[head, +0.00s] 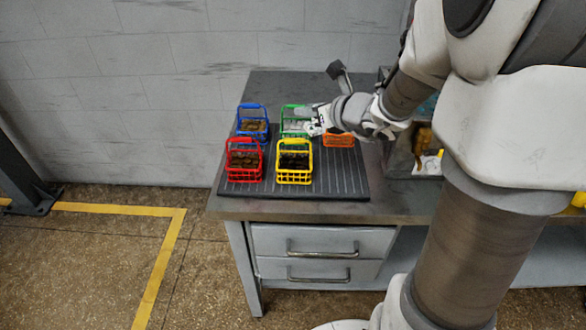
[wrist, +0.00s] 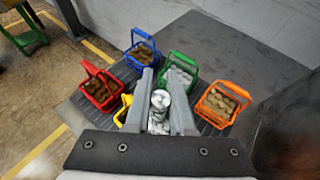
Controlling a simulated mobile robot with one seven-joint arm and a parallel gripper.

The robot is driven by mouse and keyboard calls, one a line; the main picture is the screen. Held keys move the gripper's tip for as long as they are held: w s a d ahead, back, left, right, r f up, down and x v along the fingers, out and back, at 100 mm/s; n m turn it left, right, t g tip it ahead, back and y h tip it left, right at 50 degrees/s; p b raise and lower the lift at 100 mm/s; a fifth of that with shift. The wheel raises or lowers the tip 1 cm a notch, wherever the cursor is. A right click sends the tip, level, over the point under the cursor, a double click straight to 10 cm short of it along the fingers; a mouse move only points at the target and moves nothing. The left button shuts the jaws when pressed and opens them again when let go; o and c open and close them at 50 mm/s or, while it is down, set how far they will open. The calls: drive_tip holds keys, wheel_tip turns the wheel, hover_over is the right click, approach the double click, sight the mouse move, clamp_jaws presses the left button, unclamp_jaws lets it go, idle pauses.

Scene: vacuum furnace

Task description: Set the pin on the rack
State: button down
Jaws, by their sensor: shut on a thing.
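My gripper (wrist: 162,84) is shut on a shiny silver piece (wrist: 158,108), which I take to be the pin; it shows between the two fingers in the wrist view. In the head view my gripper (head: 316,124) is over the back right of a dark ribbed mat (head: 225,187), beside the green basket (head: 290,118). The mat, perhaps the rack, lies on the table under several baskets. The pin's lower end is hidden, and I cannot tell whether it touches anything.
The blue basket (head: 253,122), red basket (head: 244,160), yellow basket (head: 294,168) and orange basket (head: 338,139) stand close around my gripper. They hold brownish or dark pieces; the green one holds pale pieces. The mat's front right is bare. A wall is behind the table (head: 400,205).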

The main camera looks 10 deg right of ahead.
drive_tip(key=b, duration=0.9)
hover_over(336, 168)
wheel_tip(336, 168, down, 4)
drive_tip(key=f, duration=0.1)
wheel_tip(336, 168, down, 9)
drive_tip(key=b, duration=0.5)
drive_tip(key=shift+f, duration=0.2)
drive_tip(key=shift+f+b, duration=0.2)
drive_tip(key=shift+b, duration=0.1)
drive_tip(key=c, duration=0.8)
unclamp_jaws()
drive_tip(key=shift+r, duration=0.15)
